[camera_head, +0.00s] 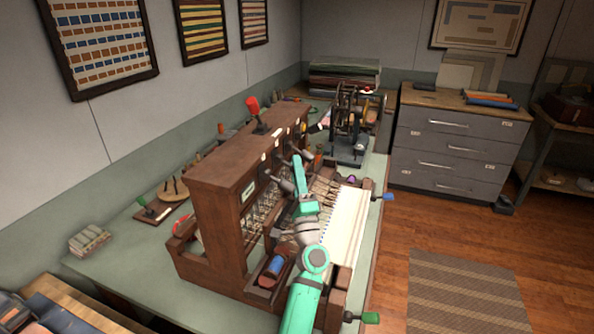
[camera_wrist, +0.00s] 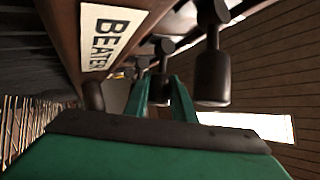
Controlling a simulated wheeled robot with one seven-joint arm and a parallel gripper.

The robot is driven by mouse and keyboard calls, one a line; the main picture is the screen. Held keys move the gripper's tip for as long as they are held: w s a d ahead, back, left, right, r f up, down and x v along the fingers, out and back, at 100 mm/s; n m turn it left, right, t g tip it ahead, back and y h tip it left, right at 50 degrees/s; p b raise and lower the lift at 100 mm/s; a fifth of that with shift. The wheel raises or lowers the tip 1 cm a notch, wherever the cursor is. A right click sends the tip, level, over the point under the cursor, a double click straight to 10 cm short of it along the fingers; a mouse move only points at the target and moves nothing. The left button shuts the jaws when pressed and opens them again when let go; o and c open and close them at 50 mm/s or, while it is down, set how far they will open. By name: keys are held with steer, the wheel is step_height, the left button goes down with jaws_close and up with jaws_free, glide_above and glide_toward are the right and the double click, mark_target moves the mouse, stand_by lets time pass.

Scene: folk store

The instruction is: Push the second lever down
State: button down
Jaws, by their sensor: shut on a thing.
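A wooden loom (camera_head: 215,165) stands on the green table, with dark levers along the side of its top beam. In the wrist view the nearest dark lever (camera_wrist: 213,75) hangs at the right, outside my fingers. A farther dark lever (camera_wrist: 160,84) shows between the green fingers of my gripper (camera_wrist: 161,88), which is shut on it. A BEATER label (camera_wrist: 107,38) is on the beam at the upper left. In the head view my gripper (camera_head: 299,163) is at the levers; its fingertips and the held lever are hard to make out.
A red-knobbed handle (camera_head: 253,106) stands on top of the loom. White cloth (camera_head: 347,222) and threads lie below my gripper. A dark wheeled device (camera_head: 349,125) stands on the table behind. Grey drawers (camera_head: 447,150) and open floor are at the right.

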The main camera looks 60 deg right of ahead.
steer(key=shift+s+d+f+g+h, duration=0.1)
steer(key=shift+s+d+g+h, duration=0.25)
steer(key=shift+s, duration=0.15)
steer(key=c, duration=1.5)
jaws_free()
steer(key=shift+w+a, duration=0.25)
steer(key=shift+w, duration=0.05)
